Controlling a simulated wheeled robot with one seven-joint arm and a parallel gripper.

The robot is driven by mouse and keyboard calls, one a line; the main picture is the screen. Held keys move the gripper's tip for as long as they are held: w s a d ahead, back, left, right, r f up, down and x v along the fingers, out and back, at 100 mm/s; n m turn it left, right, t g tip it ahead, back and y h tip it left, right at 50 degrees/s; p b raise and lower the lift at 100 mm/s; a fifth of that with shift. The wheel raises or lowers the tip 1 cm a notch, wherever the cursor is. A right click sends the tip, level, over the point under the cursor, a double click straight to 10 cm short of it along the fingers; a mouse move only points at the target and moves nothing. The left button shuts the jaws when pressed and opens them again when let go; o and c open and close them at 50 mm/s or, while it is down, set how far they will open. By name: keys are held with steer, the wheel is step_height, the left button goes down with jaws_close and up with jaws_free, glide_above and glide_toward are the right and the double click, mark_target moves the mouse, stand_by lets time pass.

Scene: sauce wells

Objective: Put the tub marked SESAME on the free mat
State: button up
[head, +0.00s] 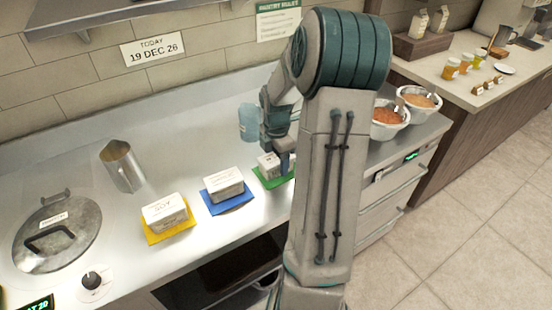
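A white tub (268,162) stands at the green mat (262,181), its lettering too small to read. My gripper (277,150) is down at this tub, partly in front of it. Whether its fingers are closed on the tub, and whether the tub rests on the mat, I cannot tell. A white tub (224,185) with an unclear label sits on the blue mat (213,208). A white tub that seems to read SOY (165,212) sits on the yellow mat (153,237). I cannot pick out the word SESAME on any tub, and no empty mat shows.
A bluish translucent cup (249,122) stands behind my gripper. Bowls of orange food (388,120) are beyond my arm, which hides part of the counter.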

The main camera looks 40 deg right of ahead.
steer(key=shift+o, duration=0.2)
steer(key=shift+r, duration=0.15)
step_height(320, 180, up, 11)
steer(key=s+a+r+m+t+h, duration=0.1)
steer(key=s+a+r+m, duration=0.1)
steer(key=s+a+m, duration=0.3)
steer(key=a+r+m, duration=0.2)
steer(key=a, duration=0.5)
steer(key=s+a+f+m+t+y, duration=0.1)
steer(key=s+a+m+t, duration=0.1)
steer(key=s+a+m, duration=0.8)
steer(key=shift+s+f, duration=0.2)
steer(key=shift+s, duration=0.4)
